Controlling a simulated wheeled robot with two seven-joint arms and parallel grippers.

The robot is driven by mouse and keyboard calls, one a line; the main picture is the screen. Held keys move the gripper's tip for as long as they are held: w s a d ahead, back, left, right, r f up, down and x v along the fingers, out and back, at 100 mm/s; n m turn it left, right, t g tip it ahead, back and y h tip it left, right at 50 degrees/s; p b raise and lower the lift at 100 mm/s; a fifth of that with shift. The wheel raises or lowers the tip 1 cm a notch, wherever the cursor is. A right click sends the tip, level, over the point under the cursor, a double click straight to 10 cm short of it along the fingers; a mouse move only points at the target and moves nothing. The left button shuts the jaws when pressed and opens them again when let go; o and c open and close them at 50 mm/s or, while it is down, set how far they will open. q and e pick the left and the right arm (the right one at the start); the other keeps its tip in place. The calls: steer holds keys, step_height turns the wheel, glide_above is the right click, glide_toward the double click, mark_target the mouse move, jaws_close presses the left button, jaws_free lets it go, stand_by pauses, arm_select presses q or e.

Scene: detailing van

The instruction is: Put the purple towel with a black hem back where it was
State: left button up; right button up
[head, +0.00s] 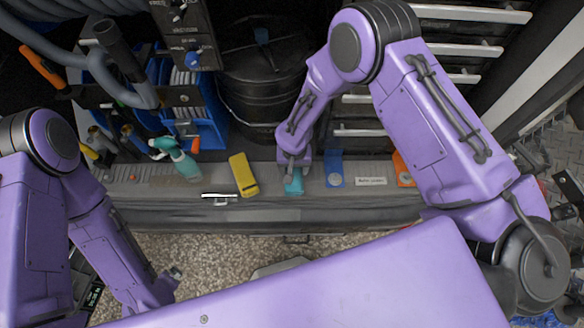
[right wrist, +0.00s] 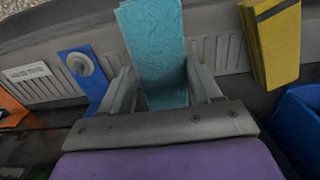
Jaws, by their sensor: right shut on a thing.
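I see no purple towel with a black hem in either view. My right gripper (head: 293,168) is over the grey ledge (head: 130,193), shut on a folded teal towel (head: 293,186). In the right wrist view the teal towel (right wrist: 154,45) lies between the two fingers (right wrist: 160,84). A folded yellow towel (head: 242,175) with a dark band lies on the ledge to the left; it also shows in the right wrist view (right wrist: 272,40). My left gripper (head: 172,273) hangs low at the left, above the carpet, and its jaws are too small to read.
A blue tag (head: 334,172), a white label (head: 370,181) and an orange piece (head: 402,170) are right of the teal towel. A teal spray bottle (head: 182,160), blue bins (head: 205,125) and a black bucket (head: 265,80) stand left and behind. A white-handled latch (head: 219,196) is on the ledge front.

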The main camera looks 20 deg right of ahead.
mark_target(294, 172)
steer(key=shift+w+d+f, duration=0.1)
steer(key=shift+w+f, duration=0.05)
steer(key=shift+f, duration=0.3)
steer(key=shift+d+f+b, duration=0.1)
steer(key=shift+f+b, duration=0.05)
steer(key=shift+b, duration=0.3)
steer(key=f+b, duration=0.3)
steer(key=shift+w+f, duration=0.2)
steer(key=shift+w, duration=0.05)
steer(key=shift+w+f, duration=0.15)
steer(key=shift+f, duration=0.05)
steer(key=shift+c, duration=0.4)
steer(key=shift+r, duration=0.35)
steer(key=shift+c, duration=0.6)
arm_select(q)
step_height(294, 172, down, 4)
steer(key=shift+w+d+f, duration=0.1)
steer(key=shift+f, duration=0.15)
arm_select(e)
steer(key=shift+f, duration=0.15)
steer(key=o, duration=1.3)
arm_select(q)
steer(key=shift+r+p, duration=0.35)
steer(key=shift+p, duration=0.05)
arm_select(e)
step_height(294, 172, up, 12)
steer(key=shift+r, duration=0.15)
